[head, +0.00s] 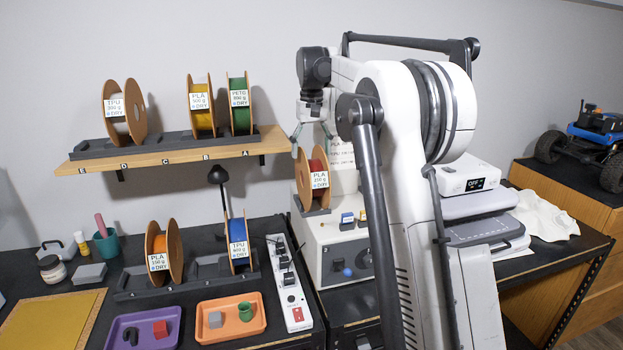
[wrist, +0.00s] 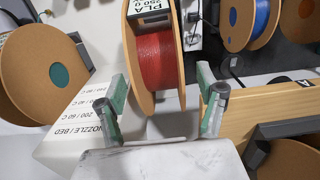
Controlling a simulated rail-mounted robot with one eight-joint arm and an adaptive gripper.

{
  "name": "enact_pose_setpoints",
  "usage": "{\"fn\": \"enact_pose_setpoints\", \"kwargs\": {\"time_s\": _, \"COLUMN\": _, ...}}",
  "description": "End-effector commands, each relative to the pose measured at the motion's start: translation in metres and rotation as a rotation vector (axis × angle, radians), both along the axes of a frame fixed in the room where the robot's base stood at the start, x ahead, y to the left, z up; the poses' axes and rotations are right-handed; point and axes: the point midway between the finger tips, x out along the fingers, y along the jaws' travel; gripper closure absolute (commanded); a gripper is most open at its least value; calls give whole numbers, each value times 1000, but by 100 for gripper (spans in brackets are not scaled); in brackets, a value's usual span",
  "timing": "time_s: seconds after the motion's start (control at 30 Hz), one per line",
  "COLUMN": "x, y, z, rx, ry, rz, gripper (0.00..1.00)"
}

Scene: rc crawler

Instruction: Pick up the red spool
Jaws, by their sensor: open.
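The red spool (head: 317,164) has tan flanges and a white PLA label. It stands upright in a dark holder (head: 311,207) on top of a grey-white box. In the wrist view the red spool (wrist: 157,62) shows its red winding between the two flanges. My gripper (head: 312,138) is just above the spool, pointing down. In the wrist view my gripper (wrist: 166,98) has its green-grey fingers apart, one toward each side of the spool. They do not appear to grip it. My arm hides part of the area to the right of the spool.
A wooden shelf (head: 170,152) with white, yellow and green spools is close to the left of my gripper; its end (wrist: 246,105) is near one finger. Orange (head: 175,250) and blue (head: 238,243) spools stand below. Another spool (wrist: 45,75) is at left in the wrist view.

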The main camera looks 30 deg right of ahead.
Motion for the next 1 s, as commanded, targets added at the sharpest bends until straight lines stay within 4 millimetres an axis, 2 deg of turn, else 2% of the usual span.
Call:
{"fn": "enact_pose_setpoints", "kwargs": {"time_s": 0.17, "x": 2, "y": -1, "z": -10, "rx": 0, "ry": 0, "rz": 0, "gripper": 30}}
{"fn": "enact_pose_setpoints", "kwargs": {"time_s": 0.5, "x": 8, "y": -4, "z": -50, "rx": 0, "ry": 0, "rz": 0, "gripper": 30}}
{"fn": "enact_pose_setpoints", "kwargs": {"time_s": 0.8, "x": 8, "y": -3, "z": -54, "rx": 0, "ry": 0, "rz": 0, "gripper": 30}}
{"fn": "enact_pose_setpoints", "kwargs": {"time_s": 1.0, "x": 8, "y": -3, "z": -54, "rx": 0, "ry": 0, "rz": 0, "gripper": 57}}
